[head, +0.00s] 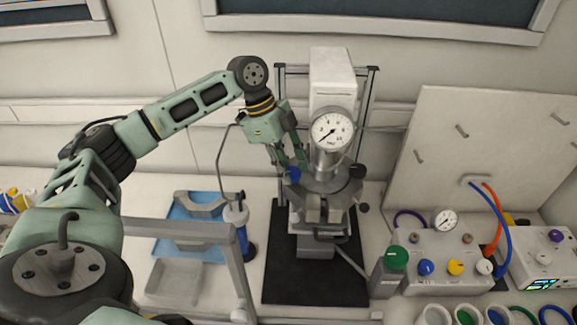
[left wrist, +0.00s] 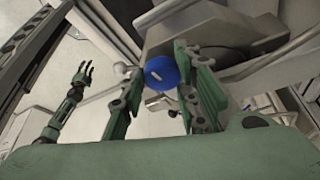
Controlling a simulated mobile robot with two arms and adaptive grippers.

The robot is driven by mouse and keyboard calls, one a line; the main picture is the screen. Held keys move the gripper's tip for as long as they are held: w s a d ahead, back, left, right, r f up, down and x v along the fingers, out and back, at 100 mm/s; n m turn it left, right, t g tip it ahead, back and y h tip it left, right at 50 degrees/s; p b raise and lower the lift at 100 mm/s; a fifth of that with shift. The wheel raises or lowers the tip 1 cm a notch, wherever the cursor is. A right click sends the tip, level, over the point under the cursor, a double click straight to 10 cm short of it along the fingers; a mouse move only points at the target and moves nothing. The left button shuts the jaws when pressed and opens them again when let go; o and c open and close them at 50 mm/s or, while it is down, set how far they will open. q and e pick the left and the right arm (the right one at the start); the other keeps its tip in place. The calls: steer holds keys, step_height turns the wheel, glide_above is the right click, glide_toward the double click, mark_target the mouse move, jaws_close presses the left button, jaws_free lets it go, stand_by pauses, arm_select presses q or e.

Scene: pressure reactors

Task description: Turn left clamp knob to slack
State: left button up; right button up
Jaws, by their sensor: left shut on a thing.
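The left clamp knob is blue (head: 293,174) and sits on the left side of the reactor's clamp ring. My left gripper (head: 290,163) reaches down to it from above and is shut on it. In the left wrist view the blue knob (left wrist: 162,72), with a pale mark on its face, lies between the two green fingers (left wrist: 168,88). The reactor (head: 326,160) stands upright with a round dial gauge (head: 333,131) on top. A dark knob (head: 357,171) is on the ring's right side. My right gripper (left wrist: 82,78) shows at the left of the left wrist view, fingers apart and empty.
The reactor stands on a black mat (head: 282,280). Left of it are a blue tray (head: 172,245) and a wash bottle (head: 238,215). A pale panel (head: 480,140) stands behind the box.

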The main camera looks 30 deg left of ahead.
arm_select(q)
steer(key=n, duration=0.2)
steer(key=n+t, duration=0.1)
steer(key=n, duration=0.1)
steer(key=n+t+y, duration=0.1)
steer(key=n, duration=0.1)
steer(key=shift+s+d+f, duration=0.2)
steer(key=shift+s+d, duration=0.15)
steer(key=shift+s, duration=0.05)
steer(key=shift+d+n+t+y, duration=0.1)
steer(key=shift+n+t+y, duration=0.2)
steer(key=shift+n, duration=0.9)
steer(key=shift+d+n+t+y, duration=0.15)
steer(key=shift+n+y, duration=0.25)
steer(key=shift+n, duration=0.8)
steer(key=o, duration=0.9)
steer(key=shift+o, duration=0.8)
steer(key=shift+w+r, duration=0.15)
